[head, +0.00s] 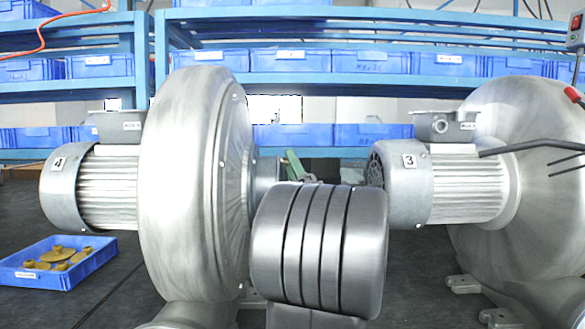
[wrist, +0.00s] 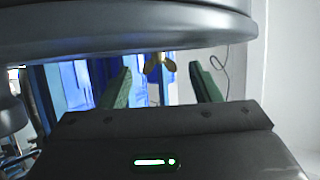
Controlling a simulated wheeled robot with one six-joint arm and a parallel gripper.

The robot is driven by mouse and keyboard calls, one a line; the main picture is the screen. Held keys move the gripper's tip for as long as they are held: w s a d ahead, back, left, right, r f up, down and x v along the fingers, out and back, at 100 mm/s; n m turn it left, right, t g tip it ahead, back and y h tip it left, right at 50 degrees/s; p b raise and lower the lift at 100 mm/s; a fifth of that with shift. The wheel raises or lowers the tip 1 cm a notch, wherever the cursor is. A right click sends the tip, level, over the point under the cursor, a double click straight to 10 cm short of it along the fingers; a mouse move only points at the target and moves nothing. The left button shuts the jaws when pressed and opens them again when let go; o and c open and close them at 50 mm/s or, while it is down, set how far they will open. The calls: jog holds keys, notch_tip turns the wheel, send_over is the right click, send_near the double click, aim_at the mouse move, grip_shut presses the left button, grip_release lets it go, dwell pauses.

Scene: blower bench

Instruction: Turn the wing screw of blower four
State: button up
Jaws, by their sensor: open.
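Blower four (head: 195,180) is the grey, round-housed machine at left in the head view, with a "4" label on its motor. In the wrist view a grey curved body (wrist: 130,35) fills the top. The brass wing screw (wrist: 155,64) hangs just below its edge, with two rounded wings. My gripper (wrist: 160,72) is open, its two green fingers standing left and right of the wing screw with gaps on both sides. In the head view a green finger (head: 294,166) shows just right of blower four; the wing screw is hidden there.
Blower three (head: 465,190) stands at right, with a thin dark rod or hose beside it. A blue bin (head: 60,275) of brass-coloured parts sits on the floor at left. Blue shelves (head: 330,85) with blue bins run behind. A thin cable (wrist: 222,60) hangs at right in the wrist view.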

jog(key=shift+w+r, duration=0.15)
jog(key=c, duration=1)
